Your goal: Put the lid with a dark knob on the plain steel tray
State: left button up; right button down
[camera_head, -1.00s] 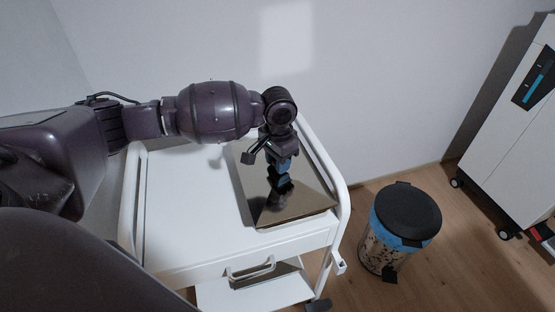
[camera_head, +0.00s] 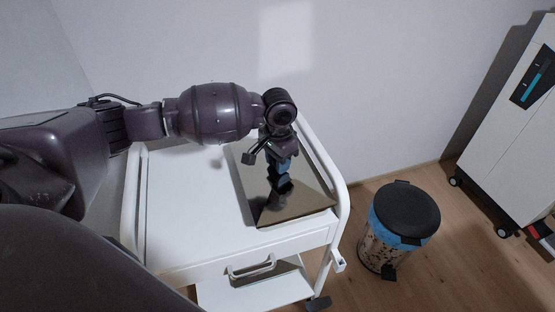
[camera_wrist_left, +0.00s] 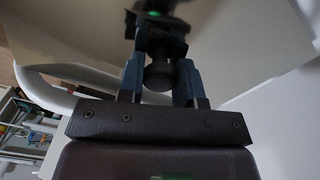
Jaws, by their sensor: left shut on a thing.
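My left gripper (camera_head: 281,178) points down above the right part of the white trolley top. In the left wrist view its two fingers (camera_wrist_left: 160,78) are shut on the dark round knob (camera_wrist_left: 158,74). The lid (camera_head: 300,203) is a shiny steel sheet under the gripper, with dark reflections of the gripper in it. It also fills the upper part of the left wrist view (camera_wrist_left: 235,60). I cannot make out the plain steel tray apart from the lid, nor any gap between them. My right gripper is not in view.
The white trolley (camera_head: 185,205) has a raised rail (camera_head: 325,165), a drawer handle and a lower shelf. Its top is clear left of the lid. A bin with a black lid (camera_head: 408,208) stands to the right, and a white cabinet (camera_head: 515,130) beyond. A wall is behind.

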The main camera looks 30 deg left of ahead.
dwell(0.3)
pick_arm(q)
jog(key=o, duration=1.1)
